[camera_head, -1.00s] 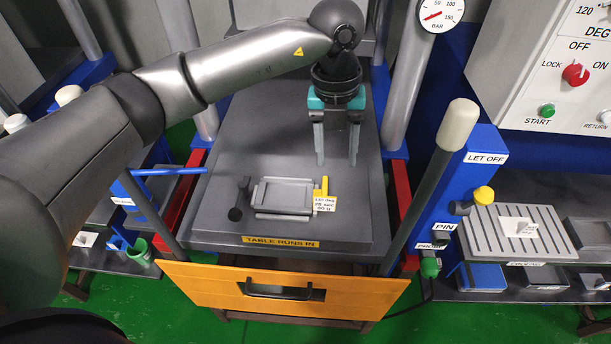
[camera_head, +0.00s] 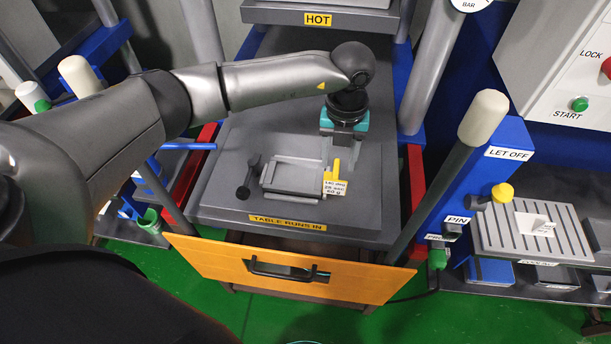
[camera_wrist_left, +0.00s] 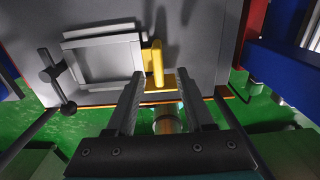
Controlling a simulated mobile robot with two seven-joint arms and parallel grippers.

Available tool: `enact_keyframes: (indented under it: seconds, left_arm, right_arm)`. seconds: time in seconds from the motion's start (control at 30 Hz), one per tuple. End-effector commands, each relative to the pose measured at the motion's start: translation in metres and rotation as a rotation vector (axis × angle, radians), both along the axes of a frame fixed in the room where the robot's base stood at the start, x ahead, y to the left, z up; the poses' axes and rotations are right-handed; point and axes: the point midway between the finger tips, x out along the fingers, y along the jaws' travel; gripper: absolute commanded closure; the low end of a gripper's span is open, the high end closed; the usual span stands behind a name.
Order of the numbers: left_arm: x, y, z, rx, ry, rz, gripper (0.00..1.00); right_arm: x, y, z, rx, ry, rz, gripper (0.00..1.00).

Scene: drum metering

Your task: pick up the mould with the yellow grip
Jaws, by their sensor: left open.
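The mould (camera_head: 293,178) is a grey rectangular frame lying on the grey press table (camera_head: 228,190). The mould also shows in the left wrist view (camera_wrist_left: 105,62), with the yellow grip (camera_wrist_left: 157,64) just beyond the fingertips. My left gripper (camera_head: 340,158) is open and empty, above and close behind the yellow grip; its fingers (camera_wrist_left: 160,80) are spread. Whether they touch the grip cannot be told. My right gripper is not in view.
An orange front panel (camera_head: 285,270) with a dark handle closes the table's front. Blue posts and levers flank the table, with a LET OFF post (camera_head: 490,165) at the right. A slotted grey tray (camera_head: 530,232) stands further right. A HOT plate (camera_head: 330,15) hangs behind.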

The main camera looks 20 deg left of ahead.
Motion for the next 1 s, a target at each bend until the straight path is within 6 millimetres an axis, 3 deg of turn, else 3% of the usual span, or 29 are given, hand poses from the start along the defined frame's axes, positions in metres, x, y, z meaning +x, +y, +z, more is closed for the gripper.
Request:
enact_keyframes:
  seconds: [0.23,0.53,1.0]
  left_arm:
    - [0.000,0.002,-0.036,-0.001,0.003,0.001,0.47]
    - [0.000,0.002,-0.041,0.000,0.001,0.000,0.47]
    - [0.000,0.002,-0.041,0.000,0.001,0.000,0.99]
  right_arm:
    - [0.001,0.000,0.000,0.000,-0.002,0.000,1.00]
    - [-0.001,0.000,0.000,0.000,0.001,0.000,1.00]
    - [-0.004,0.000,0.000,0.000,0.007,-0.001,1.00]
